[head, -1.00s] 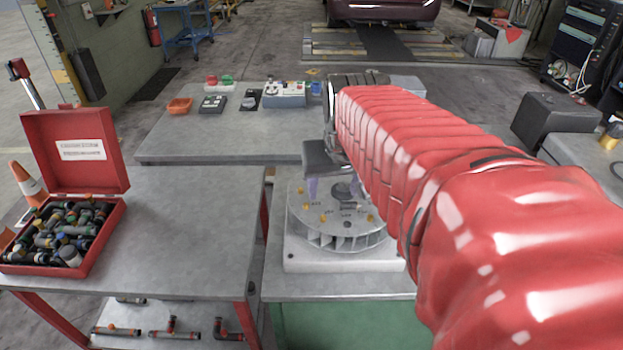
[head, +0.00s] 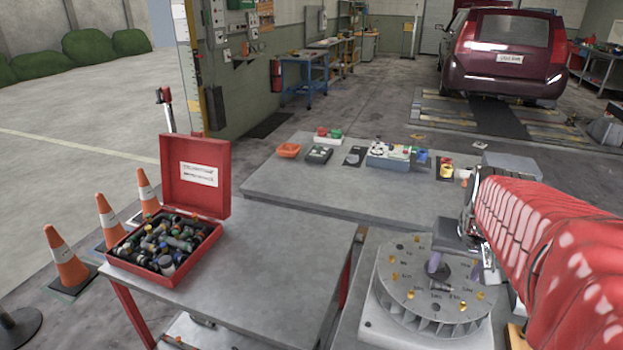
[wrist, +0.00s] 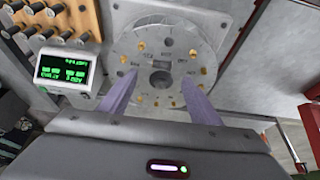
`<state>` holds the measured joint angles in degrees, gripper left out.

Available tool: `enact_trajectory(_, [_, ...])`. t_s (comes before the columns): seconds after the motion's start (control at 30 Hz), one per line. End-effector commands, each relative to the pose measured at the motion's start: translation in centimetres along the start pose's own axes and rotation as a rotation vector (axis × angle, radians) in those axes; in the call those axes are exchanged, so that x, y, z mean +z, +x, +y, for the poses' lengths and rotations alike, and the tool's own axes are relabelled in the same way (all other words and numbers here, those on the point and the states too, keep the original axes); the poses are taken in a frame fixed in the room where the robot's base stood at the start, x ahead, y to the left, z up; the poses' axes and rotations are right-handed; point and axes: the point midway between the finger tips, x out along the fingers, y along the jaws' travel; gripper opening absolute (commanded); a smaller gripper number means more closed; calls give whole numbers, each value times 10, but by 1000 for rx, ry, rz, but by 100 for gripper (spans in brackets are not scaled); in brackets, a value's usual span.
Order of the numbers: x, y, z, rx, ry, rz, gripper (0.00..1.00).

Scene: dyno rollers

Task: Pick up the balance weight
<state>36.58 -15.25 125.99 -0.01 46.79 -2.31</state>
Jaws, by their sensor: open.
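A round grey finned disc (head: 395,292) lies flat on a pale base, with small gold pieces (head: 413,295) set around its top. No piece is marked out as the balance weight, and I cannot tell which it is. My gripper (head: 450,262) is over the disc, its dark body covering part of the far side. In the wrist view, the two purple fingers of my gripper (wrist: 158,76) are apart, with nothing between them. The disc (wrist: 160,30) shows beyond the fingertips, with its central hole and several gold pieces (wrist: 139,45) around it.
In the wrist view, a green-lit display (wrist: 68,72) and a wooden rack of dark knobs (wrist: 50,15) stand left of the disc. A red case of fittings (head: 195,177) sits on the left bench (head: 270,250), whose top is otherwise clear. Small items lie on the back bench (head: 290,182).

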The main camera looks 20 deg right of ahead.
Motion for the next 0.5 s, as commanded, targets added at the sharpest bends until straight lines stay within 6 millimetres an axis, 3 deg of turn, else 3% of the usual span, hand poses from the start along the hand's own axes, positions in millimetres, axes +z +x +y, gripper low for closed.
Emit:
enact_trajectory(0.3, [0,44,0,0,0,-2,57])
enact_trajectory(0.5, [0,50,0,0,0,2,57])
